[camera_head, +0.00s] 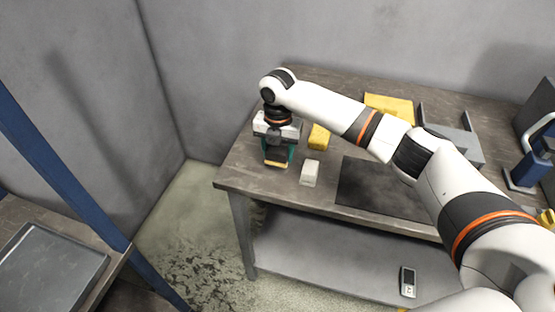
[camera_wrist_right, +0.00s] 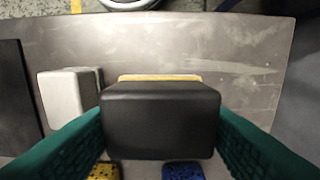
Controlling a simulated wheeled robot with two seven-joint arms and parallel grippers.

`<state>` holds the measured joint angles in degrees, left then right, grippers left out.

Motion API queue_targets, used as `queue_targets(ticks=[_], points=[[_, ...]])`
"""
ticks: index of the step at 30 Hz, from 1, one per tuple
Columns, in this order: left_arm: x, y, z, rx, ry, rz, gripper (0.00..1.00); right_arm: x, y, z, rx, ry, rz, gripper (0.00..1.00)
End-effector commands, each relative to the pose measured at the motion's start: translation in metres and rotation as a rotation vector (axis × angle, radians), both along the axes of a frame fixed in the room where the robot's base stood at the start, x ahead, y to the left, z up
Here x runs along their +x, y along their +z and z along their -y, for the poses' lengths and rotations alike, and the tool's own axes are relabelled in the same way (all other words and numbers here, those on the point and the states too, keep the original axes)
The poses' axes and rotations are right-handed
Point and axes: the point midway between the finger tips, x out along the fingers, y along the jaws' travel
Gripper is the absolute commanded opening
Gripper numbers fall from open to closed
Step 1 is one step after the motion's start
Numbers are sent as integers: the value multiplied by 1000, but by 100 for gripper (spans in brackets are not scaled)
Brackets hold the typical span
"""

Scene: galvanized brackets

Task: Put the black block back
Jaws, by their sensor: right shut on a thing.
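My right gripper (camera_head: 277,156) is at the left end of the workbench, its teal fingers pointing down. It is shut on the black block (camera_wrist_right: 160,118), which sits between both fingers in the right wrist view. In the head view the black block (camera_head: 277,153) shows only partly between the fingers. A tan strip (camera_wrist_right: 160,77) shows along the block's far edge. I cannot tell whether the block touches the bench top. My left gripper is not in view.
A white block (camera_head: 309,173) stands right of the gripper, with a yellow block (camera_head: 319,137) behind it. A dark mat (camera_head: 365,185), yellow piece (camera_head: 389,108) and grey bracket (camera_head: 466,145) lie farther right. A blue thing (camera_wrist_right: 183,171) shows near the right finger. The bench's front-left corner is clear.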

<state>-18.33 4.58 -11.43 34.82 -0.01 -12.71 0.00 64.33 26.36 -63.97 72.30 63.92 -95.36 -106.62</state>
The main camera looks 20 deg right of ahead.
Motion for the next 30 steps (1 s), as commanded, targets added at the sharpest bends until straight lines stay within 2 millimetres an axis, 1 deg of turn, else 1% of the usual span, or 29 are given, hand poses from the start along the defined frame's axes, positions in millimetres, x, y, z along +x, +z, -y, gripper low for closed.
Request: queue_targets(ticks=[1, 3, 5, 7, 9, 12, 19, 20, 21, 23, 24, 30], points=[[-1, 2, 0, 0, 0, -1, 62, -1, -9, 0, -1, 0, -4, 36], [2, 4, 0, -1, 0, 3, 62, -1, -21, 0, -2, 0, -3, 36], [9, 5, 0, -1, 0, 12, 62, -1, -31, 0, -1, -1, -3, 36], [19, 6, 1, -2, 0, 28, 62, -1, -38, 0, -2, -1, -3, 36], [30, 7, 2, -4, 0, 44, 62, 0, -42, 0, -1, -1, -1, 36], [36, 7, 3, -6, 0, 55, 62, 0, -43, 0, -1, -1, 1, 36], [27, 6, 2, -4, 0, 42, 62, 0, -45, 0, -1, 0, -1, 36], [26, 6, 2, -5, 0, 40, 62, 0, -45, 0, 0, 0, 0, 57], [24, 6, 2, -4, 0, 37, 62, 0, -45, 0, -1, 0, -1, 64], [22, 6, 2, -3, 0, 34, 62, 0, -44, 0, -1, 0, -1, 74], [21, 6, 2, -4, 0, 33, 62, 0, -44, 0, -1, 0, -1, 76], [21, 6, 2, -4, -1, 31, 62, 0, -44, 0, -1, 0, -1, 76]])
